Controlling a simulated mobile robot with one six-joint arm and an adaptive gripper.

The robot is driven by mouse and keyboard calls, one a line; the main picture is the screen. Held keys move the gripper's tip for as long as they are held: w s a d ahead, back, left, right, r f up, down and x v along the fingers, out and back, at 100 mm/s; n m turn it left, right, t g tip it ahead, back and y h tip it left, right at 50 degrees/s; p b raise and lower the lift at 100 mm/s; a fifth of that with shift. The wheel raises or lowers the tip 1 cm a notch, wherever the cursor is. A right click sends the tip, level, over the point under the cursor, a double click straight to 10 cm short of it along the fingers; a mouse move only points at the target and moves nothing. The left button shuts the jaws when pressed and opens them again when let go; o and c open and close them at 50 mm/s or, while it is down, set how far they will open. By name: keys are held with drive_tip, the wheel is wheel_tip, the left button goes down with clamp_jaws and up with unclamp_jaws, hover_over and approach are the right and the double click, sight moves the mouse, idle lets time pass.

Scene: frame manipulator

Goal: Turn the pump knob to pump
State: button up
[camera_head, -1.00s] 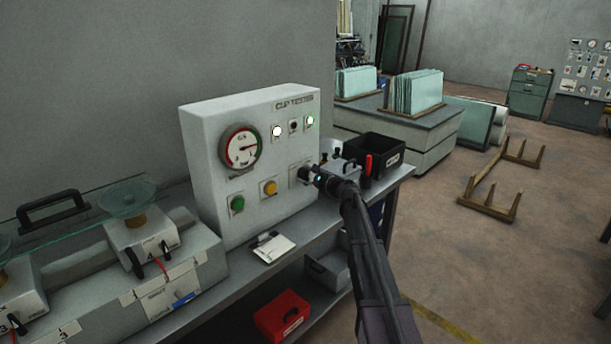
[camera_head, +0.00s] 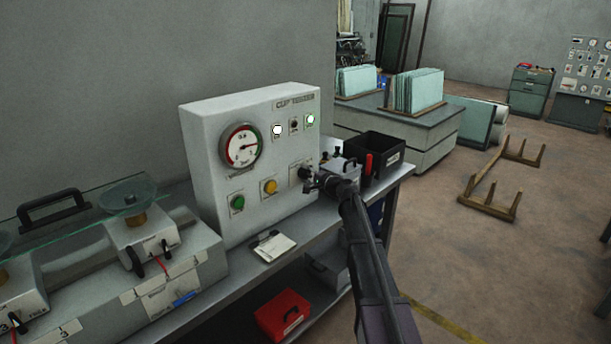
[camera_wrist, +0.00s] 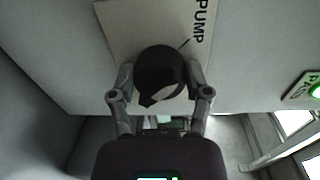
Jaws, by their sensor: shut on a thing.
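The cup tester panel (camera_head: 270,145) is a white box on the bench with a round gauge (camera_head: 240,147), indicator lamps and green and yellow buttons. The black pump knob (camera_wrist: 160,72) sits on a plate (camera_wrist: 120,25) marked PUMP in the wrist view. My gripper (camera_wrist: 160,84) has its two fingers on either side of the knob and is shut on it. In the head view my gripper (camera_head: 314,180) is at the panel's lower right, and the knob (camera_head: 304,172) is partly hidden there. A line mark on the plate shows beside the knob.
A black bin (camera_head: 374,155) stands on the bench to the right of the panel. A notepad (camera_head: 272,247) lies in front of it. Cup stands (camera_head: 140,235) under a glass sheet are at left. A red box (camera_head: 284,313) is on the lower shelf.

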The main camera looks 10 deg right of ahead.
drive_tip(key=shift+a+n, duration=0.1)
drive_tip(key=shift+n, duration=0.2)
drive_tip(key=o, duration=1.2)
drive_tip(key=s+a+f+n+g+h+p, duration=0.15)
drive_tip(key=s+a+f+n+g, duration=0.25)
drive_tip(key=s, duration=0.7)
drive_tip(key=s+a+f+n+g+h+p, duration=0.1)
drive_tip(key=s+a+f+n+g+p, duration=0.2)
drive_tip(key=s, duration=0.7)
drive_tip(key=s+d+f+n+g+h+p, duration=0.1)
drive_tip(key=s+d+g+h, duration=0.1)
drive_tip(key=s, duration=0.6)
drive_tip(key=s+d+f+n+g+h, duration=0.1)
drive_tip(key=s+d+g+h, duration=0.1)
drive_tip(key=s, duration=0.5)
drive_tip(key=s+d+f+n+g+h+p, duration=0.1)
drive_tip(key=s+d+g+h, duration=0.2)
drive_tip(key=s, duration=0.5)
drive_tip(key=shift+s+f+n+h+p, duration=0.3)
drive_tip(key=shift+s+f+h, duration=0.05)
drive_tip(key=shift+h, duration=0.1)
